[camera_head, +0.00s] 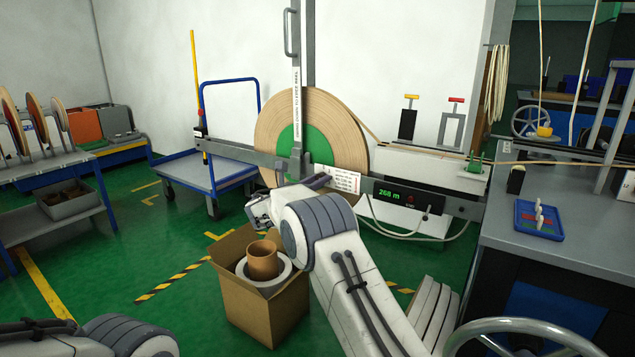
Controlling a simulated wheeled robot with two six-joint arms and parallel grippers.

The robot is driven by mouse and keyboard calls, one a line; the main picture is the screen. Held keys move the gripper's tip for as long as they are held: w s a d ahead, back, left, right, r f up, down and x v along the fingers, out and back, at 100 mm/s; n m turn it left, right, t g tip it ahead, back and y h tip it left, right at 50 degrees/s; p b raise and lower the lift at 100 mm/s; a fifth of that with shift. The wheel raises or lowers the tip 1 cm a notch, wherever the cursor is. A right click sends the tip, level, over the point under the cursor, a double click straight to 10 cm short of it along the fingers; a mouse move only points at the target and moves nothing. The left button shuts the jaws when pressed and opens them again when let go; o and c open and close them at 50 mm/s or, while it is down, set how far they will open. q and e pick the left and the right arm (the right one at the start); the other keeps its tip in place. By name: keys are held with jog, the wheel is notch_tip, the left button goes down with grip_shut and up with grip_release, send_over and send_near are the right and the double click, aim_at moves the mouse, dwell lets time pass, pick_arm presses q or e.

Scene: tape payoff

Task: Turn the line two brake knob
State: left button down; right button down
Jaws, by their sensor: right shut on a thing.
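My right arm rises from the bottom middle, and its gripper (317,181) is at the grey bar (235,151) in front of the large tape reel (349,123) with the green hub. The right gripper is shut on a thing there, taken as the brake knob. My wrist and fingers hide the knob, so its turn angle and line marking cannot be seen. A white label (346,181) hangs just right of the gripper. Part of my left arm (125,337) shows at the bottom left; its gripper is out of view.
A counter (407,196) reading 268 m sits right of the label. A cardboard box (253,310) with a roll and a brown core stands below my right arm. A blue cart (213,174) is behind left. A handwheel (520,322) and grey bench (580,262) bound the right.

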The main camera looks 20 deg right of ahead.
jog(key=shift+f+m+b, duration=0.1)
jog(key=shift+m+b, duration=6.95)
jog(key=shift+m, duration=1.55)
jog(key=c, duration=0.6)
grip_release()
jog(key=shift+o, duration=0.2)
jog(key=shift+a, duration=0.1)
